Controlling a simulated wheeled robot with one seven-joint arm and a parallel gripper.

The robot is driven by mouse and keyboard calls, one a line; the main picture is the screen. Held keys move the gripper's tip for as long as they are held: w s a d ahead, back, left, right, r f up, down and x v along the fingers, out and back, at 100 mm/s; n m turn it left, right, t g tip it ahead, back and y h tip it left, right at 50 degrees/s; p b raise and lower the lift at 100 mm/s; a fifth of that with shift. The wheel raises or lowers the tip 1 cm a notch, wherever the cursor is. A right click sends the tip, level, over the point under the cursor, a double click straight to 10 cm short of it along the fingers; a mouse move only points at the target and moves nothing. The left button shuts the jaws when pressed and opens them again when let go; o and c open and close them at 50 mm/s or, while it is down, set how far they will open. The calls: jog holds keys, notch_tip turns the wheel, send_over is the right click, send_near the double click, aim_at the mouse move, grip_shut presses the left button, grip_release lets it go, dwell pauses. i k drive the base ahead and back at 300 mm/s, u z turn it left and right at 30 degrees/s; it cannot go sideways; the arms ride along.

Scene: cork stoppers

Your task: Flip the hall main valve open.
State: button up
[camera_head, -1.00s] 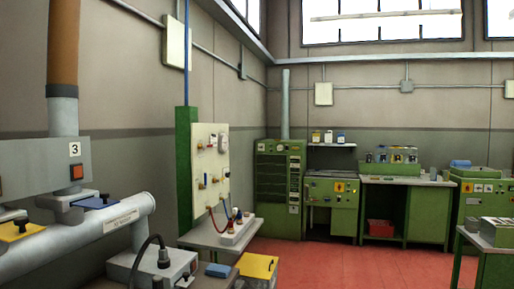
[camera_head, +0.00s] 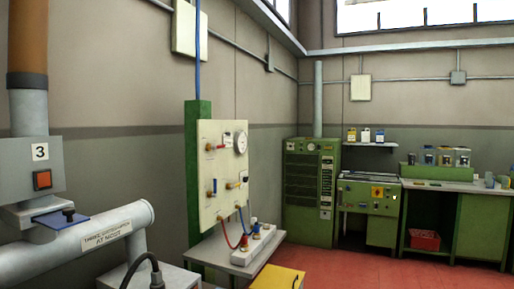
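A cream panel (camera_head: 208,209) stands upright on a green post (camera_head: 191,165), left of centre. My gripper is not in view.
The small grey bench (camera_head: 230,261) juts out under the panel. A yellow-topped box (camera_head: 279,281) stands in front of it. A grey box marked 3 (camera_head: 35,172) is at the near left. Green cabinets (camera_head: 311,190) line the back wall. The red floor (camera_head: 350,272) is open at the centre right.

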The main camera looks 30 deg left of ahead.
aim_at(213, 147)
jog(key=u, duration=0.7)
jog(key=i, duration=0.9)
jog(key=u, duration=0.9)
jog(key=k, duration=0.65)
jog(key=z, duration=0.6)
jog(key=i, duration=1.5)
jog(key=u, duration=0.9)
